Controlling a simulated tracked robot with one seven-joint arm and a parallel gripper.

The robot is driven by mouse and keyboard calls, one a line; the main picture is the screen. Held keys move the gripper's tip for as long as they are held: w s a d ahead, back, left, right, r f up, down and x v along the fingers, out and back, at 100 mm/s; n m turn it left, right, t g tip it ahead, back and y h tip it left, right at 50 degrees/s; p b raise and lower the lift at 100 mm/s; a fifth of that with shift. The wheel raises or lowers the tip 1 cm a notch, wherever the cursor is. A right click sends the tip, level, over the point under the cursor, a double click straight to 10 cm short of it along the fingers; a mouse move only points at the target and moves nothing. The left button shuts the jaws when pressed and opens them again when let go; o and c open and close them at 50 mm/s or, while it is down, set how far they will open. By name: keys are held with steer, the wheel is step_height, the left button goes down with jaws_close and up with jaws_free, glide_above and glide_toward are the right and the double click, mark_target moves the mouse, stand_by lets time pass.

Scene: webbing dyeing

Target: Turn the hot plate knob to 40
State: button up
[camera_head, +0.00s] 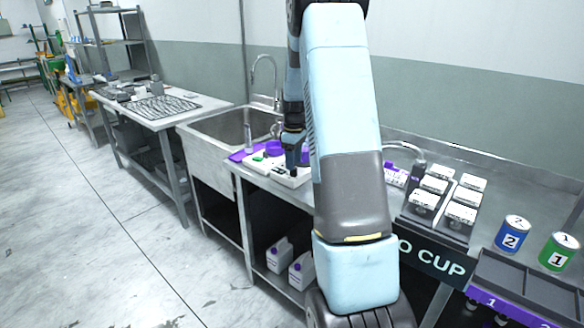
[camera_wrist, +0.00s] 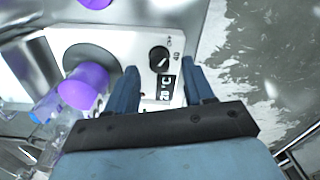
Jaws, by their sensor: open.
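The hot plate (camera_wrist: 112,42) is a white unit with a dark round heating surface, seen in the wrist view; part of it also shows in the head view (camera_head: 258,168). Its black knob (camera_wrist: 158,58) has a light pointer line, with markings including 40 beside it. A small dark display (camera_wrist: 166,89) with light characters sits below the knob. My gripper (camera_wrist: 164,80) is open, its two blue fingers on either side of the display, near the knob. I cannot tell whether they touch the panel. In the head view my gripper (camera_head: 292,158) is over the hot plate.
A purple-capped container (camera_wrist: 82,88) and clear glassware stand left of the fingers in the wrist view. The sink (camera_head: 225,135) is left of the hot plate. Numbered cans (camera_head: 512,234) and a rack of labelled boxes (camera_head: 440,205) stand at right.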

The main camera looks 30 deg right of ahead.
steer(key=shift+f, duration=1.45)
steer(key=shift+c, duration=0.4)
